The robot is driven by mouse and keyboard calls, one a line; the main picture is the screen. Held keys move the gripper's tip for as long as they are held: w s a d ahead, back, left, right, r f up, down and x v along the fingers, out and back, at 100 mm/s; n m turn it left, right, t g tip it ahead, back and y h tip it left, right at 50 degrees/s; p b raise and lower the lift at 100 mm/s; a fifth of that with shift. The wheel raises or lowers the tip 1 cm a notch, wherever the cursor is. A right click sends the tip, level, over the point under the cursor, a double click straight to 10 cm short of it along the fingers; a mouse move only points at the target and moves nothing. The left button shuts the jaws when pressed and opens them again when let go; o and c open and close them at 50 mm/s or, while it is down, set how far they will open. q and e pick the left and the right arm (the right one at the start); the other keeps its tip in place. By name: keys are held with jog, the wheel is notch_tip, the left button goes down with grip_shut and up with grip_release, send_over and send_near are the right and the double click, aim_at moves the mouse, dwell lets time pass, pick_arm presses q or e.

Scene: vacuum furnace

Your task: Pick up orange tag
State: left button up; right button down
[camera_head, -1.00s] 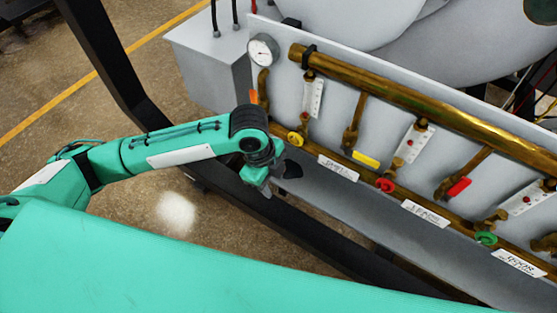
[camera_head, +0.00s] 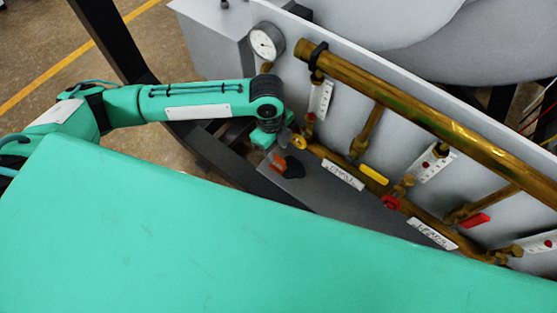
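A small orange tag (camera_head: 278,162) shows just below my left gripper (camera_head: 276,148), over the grey ledge in front of the brass pipes. Part of the tag seems hidden by the gripper, and I cannot tell whether it lies on the ledge or is between the fingers. The gripper points down beside the yellow round valve knob (camera_head: 298,142), at the left end of the lower pipe. Its fingers are small and blurred, so I cannot see whether they are open or shut. A dark patch (camera_head: 293,169) lies right of the tag. My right gripper is out of view.
The upper brass pipe (camera_head: 400,108) and a pressure gauge (camera_head: 266,42) stand on the grey panel behind. A yellow handle (camera_head: 374,174), red knob (camera_head: 391,202) and red handle (camera_head: 473,221) stick out along the pipes. White labels (camera_head: 342,175) line the lower pipe.

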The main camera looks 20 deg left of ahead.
aim_at(278, 158)
pick_arm(q)
notch_tip(278, 158, down, 2)
jog(key=shift+w+d+f, duration=0.1)
jog(key=shift+d, duration=0.05)
jog(key=shift+s+d+f+p, duration=0.15)
jog(key=shift+f, duration=1.2)
jog(key=shift+s+d+f+p, duration=0.15)
jog(key=shift+f, duration=1.15)
jog(key=shift+c, duration=0.4)
jog(key=c, duration=0.6)
